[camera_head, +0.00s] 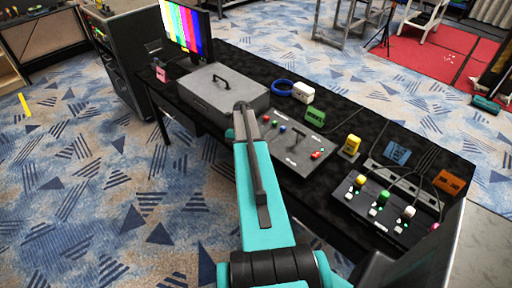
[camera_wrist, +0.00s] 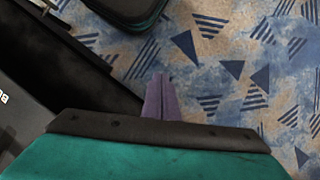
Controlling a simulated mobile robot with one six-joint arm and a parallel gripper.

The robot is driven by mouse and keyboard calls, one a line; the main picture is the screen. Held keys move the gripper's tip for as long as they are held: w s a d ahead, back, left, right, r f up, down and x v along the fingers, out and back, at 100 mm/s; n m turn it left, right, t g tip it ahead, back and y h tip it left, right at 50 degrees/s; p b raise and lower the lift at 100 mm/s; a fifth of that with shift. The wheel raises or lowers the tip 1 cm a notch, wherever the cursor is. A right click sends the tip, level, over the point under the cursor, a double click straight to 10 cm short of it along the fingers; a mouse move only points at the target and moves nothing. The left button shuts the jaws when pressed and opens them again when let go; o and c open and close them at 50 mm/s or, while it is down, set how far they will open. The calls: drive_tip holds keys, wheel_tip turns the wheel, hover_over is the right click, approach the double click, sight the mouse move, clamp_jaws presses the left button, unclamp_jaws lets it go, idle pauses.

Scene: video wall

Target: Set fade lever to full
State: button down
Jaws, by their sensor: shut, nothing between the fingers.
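A grey control panel (camera_head: 277,143) lies on the black table. A dark lever with a crossbar handle (camera_head: 296,135) stands at its middle, with small red and blue buttons around it. It looks like the fade lever, but its exact setting is too small to tell. My arm rises in front of the panel's left side, and my gripper's fingers are hidden behind it in the head view. In the wrist view my gripper (camera_wrist: 159,80) is shut and empty, pointing down past the table's edge over the carpet. The lever is not in the wrist view.
A grey case (camera_head: 222,92) with a handle stands left of the panel. A second panel with coloured-knob levers (camera_head: 382,209) lies right. A yellow object (camera_head: 351,144), green block (camera_head: 315,113) and blue ring (camera_head: 282,88) are nearby. A colour-bar monitor (camera_head: 184,27) stands far left.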

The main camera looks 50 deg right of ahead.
drive_tip(key=s+a+f+n+g+b, duration=0.1)
drive_tip(key=a+f+n, duration=0.1)
drive_tip(key=a+f, duration=0.45)
drive_tip(key=s+a+f+n+h+b, duration=0.15)
drive_tip(key=a+f, duration=0.25)
drive_tip(key=a, duration=0.6)
drive_tip(key=s+a+f+n+g+b, duration=0.1)
drive_tip(key=a+f+n+b, duration=0.15)
drive_tip(key=a+f, duration=0.45)
drive_tip(key=s+a+f+n+h+b, duration=0.1)
drive_tip(key=s+a+f+n, duration=0.2)
drive_tip(key=s+a, duration=0.5)
drive_tip(key=s+a+f+n+g+h+b, duration=0.1)
drive_tip(key=s+a+f+n, duration=0.3)
drive_tip(key=s+a, duration=0.5)
drive_tip(key=shift+a+f+n+g+b, duration=0.3)
drive_tip(key=shift+a+b, duration=0.35)
drive_tip(key=shift+a, duration=0.25)
